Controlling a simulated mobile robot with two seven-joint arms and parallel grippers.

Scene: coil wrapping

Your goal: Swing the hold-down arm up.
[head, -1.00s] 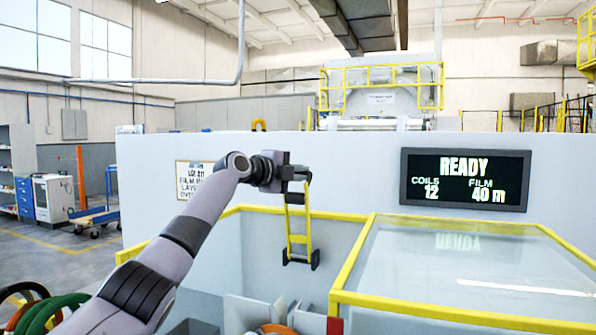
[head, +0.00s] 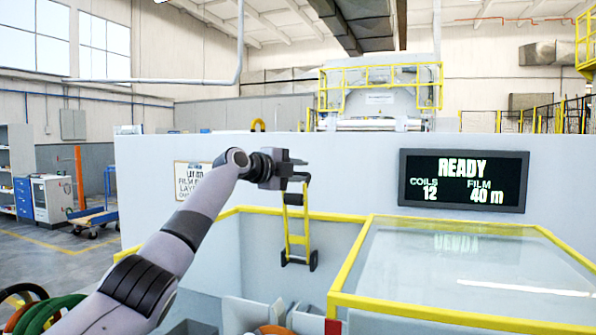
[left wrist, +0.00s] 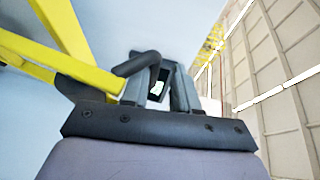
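The hold-down arm (head: 297,235), a yellow ladder-like frame with black pads at its lower end, hangs down in front of the pale wall. In the left wrist view its yellow bars (left wrist: 70,35) come in from the upper left, beside a black handle-like bar (left wrist: 135,65). My left gripper (head: 302,171) is at the top of the frame, with a gap showing between its fingers. In the left wrist view the fingers (left wrist: 160,88) stand apart close about the black bar; whether they touch it is unclear. My right gripper is out of view.
A yellow-edged clear guard (head: 460,265) stands at the lower right. A dark display (head: 464,181) reads READY, coils 12, film 40 m. A sign (head: 190,180) is partly behind my left arm. Coloured coils (head: 45,312) are at the lower left.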

